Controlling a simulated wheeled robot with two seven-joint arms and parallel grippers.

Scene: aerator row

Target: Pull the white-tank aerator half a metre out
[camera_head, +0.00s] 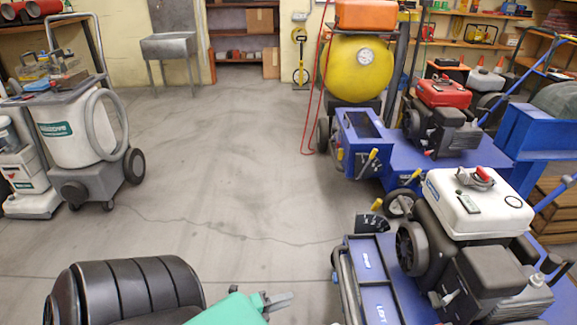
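The white-tank aerator (477,207) stands at the lower right, with a white tank above a black engine and a blue body. Its blue front (377,300) with dark recessed panels faces the open floor. A small black part with a yellow tip (372,222) sticks out at its far left side. My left gripper (280,301) shows at the bottom middle, grey beyond a green link. It is over the floor, left of the aerator and apart from it in the picture. I cannot tell its finger gap. My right gripper is not in view.
A red-tank aerator (446,93) stands just behind, and a yellow compressor tank (357,67) behind that. A grey and white vacuum machine (75,138) stands at the left. A metal sink (169,45) is at the back. The concrete floor (225,165) between is clear.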

